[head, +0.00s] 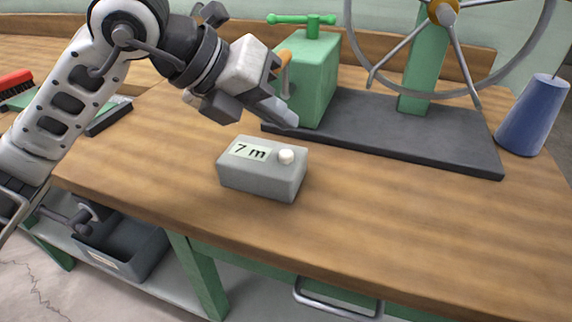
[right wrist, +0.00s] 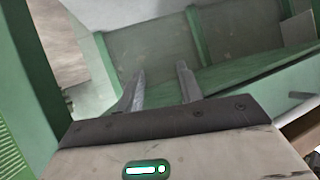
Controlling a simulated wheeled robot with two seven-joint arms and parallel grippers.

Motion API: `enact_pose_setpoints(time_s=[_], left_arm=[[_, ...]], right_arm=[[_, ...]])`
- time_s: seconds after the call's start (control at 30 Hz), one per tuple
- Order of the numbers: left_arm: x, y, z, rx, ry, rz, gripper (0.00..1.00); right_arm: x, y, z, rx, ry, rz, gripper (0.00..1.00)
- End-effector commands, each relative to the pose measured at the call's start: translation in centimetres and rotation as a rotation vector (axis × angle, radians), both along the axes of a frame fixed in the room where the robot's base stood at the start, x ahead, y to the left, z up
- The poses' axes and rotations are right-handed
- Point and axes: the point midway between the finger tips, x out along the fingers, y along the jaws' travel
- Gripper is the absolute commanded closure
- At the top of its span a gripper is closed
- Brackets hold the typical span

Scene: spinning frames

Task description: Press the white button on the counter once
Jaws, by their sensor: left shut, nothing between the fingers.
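The white button (head: 286,156) is a small round knob on the right part of the top of a grey box (head: 262,183). The box stands on the wooden counter and has a display reading "7 m". My left gripper (head: 290,120) is shut and empty. Its fingertips point down to the right, behind and above the button in the head view, apart from it. My right gripper (right wrist: 162,88) shows only in the right wrist view, with its two fingers apart and nothing between them. The button is not visible in that view.
A green machine block (head: 307,85) and a large wheel (head: 455,50) stand on a dark base plate (head: 400,130) behind the box. A blue cone (head: 532,115) stands at the right. A red brush (head: 14,80) lies at the far left. The counter (head: 420,225) is clear right of the box.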

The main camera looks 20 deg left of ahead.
Motion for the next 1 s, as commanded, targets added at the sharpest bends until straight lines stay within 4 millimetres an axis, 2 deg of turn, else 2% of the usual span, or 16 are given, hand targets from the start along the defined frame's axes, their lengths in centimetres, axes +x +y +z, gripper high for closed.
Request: enact_pose_setpoints(time_s=[0.03,0.23,1.0], left_arm=[[0.0,0.0,-1.2,0.0,-0.001,0.001,1.0],[0.0,0.0,-2.3,0.0,-0.001,0.001,1.0],[0.0,0.0,-2.4,0.0,0.0,0.0,1.0]], right_arm=[[0.0,0.0,-0.8,-0.001,-0.007,0.001,0.64],[-0.1,0.0,-0.9,-0.004,-0.022,0.009,0.64],[-0.5,0.1,-1.0,-0.009,-0.018,0.017,0.64]])
